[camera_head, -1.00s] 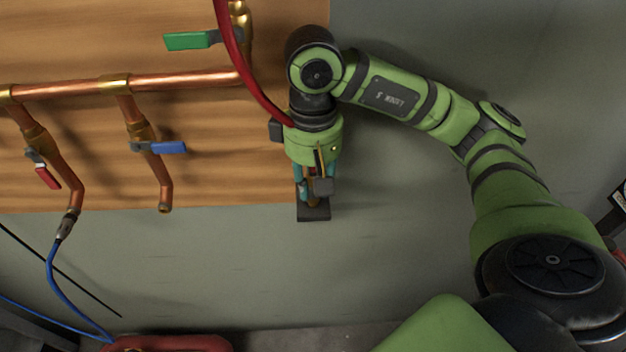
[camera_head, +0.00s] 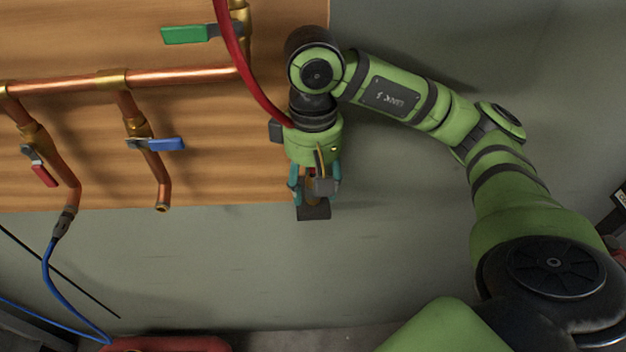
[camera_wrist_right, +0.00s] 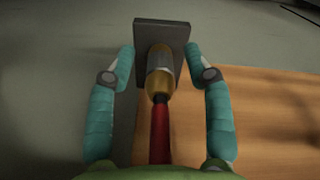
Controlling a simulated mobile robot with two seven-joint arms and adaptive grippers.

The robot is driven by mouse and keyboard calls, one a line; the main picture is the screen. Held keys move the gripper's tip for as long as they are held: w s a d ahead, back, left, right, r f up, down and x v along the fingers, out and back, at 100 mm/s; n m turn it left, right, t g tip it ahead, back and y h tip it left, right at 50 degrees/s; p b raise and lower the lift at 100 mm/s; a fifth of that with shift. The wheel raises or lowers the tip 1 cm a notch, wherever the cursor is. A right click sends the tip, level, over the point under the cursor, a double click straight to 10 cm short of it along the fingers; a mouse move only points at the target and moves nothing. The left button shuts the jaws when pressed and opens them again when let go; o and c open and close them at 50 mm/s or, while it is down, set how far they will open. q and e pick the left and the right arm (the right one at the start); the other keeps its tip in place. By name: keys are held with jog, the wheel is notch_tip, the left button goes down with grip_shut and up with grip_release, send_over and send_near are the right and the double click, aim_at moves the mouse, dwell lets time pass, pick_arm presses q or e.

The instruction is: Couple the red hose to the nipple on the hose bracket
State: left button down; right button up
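The red hose (camera_head: 233,52) hangs down from the upper left and passes behind my right wrist. In the right wrist view the hose (camera_wrist_right: 160,135) ends in a brass coupler (camera_wrist_right: 160,84), which lines up with the dark hose bracket (camera_wrist_right: 147,30) and meets it end-on. The nipple itself is hidden, so how far the coupler sits on it cannot be told. My right gripper (camera_wrist_right: 160,62) is open, with a teal finger on each side, apart from the coupler. In the head view the bracket (camera_head: 313,212) shows just below the gripper. My left gripper is not in view.
A wooden board (camera_head: 200,190) left of the gripper carries copper pipes (camera_head: 170,79) with green (camera_head: 187,34), blue (camera_head: 165,144) and red valve handles (camera_head: 44,175). A blue hose (camera_head: 52,270) hangs lower left. The grey wall right of the bracket is clear.

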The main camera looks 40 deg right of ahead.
jog(key=shift+r, duration=3.75)
